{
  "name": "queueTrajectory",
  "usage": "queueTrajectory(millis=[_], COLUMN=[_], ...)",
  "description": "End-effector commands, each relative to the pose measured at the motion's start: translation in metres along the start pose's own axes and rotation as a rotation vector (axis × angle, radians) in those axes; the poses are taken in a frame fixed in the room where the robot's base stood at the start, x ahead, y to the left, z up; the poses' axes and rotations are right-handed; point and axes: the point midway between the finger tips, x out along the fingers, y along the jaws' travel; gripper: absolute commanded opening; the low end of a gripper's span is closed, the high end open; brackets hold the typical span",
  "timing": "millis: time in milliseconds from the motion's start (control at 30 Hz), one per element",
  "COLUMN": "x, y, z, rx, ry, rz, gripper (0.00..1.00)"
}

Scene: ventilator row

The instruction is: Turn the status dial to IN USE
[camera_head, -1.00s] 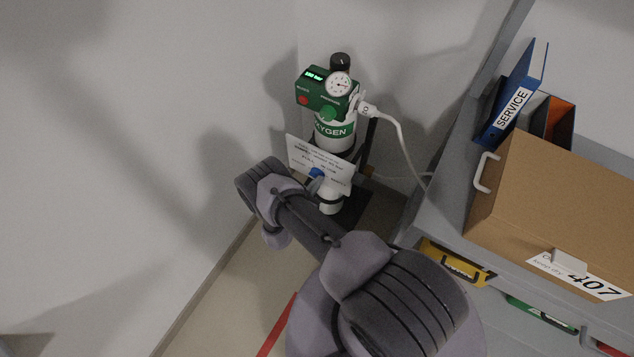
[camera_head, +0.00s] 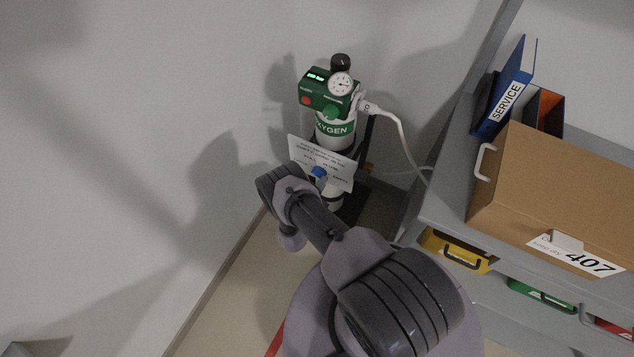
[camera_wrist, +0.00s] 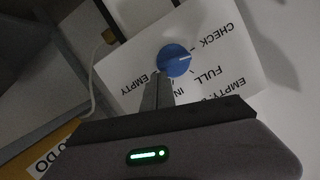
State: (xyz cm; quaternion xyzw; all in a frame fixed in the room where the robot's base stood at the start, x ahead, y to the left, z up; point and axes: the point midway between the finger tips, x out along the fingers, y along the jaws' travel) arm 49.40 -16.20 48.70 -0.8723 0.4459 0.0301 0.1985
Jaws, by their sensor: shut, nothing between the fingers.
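The blue status dial (camera_wrist: 174,61) sits on a white label plate (camera_wrist: 222,38) in the wrist view. Its white pointer line points right and slightly up, roughly toward CHECK. FULL, IN and EMPTY are printed around it; the text after IN is hidden by my gripper. The dial (camera_head: 319,171) and plate (camera_head: 334,167) also show in the head view, in front of the oxygen cylinder. My gripper (camera_wrist: 163,78) is shut and empty, its fingertips at the dial's lower-left edge in the wrist view. I cannot tell whether they touch it.
The green-banded oxygen cylinder (camera_head: 336,131) stands by the wall, with a gauge (camera_head: 341,84) on top and a white hose (camera_head: 402,138) running right. A grey cart (camera_head: 447,203) with a cardboard box (camera_head: 560,190) and blue SERVICE binder (camera_head: 510,88) stands at right.

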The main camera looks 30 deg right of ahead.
Motion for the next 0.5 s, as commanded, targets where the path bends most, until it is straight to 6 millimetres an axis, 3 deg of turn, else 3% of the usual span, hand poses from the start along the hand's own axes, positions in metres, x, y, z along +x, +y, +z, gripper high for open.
queueTrajectory(millis=[100, 500], x=[0.004, 0.007], y=[0.005, 0.013], z=[0.001, 0.015], rx=[0.097, 0.091], ry=[0.000, 0.000], rz=[-0.023, -0.023], gripper=[0.00, 0.00])
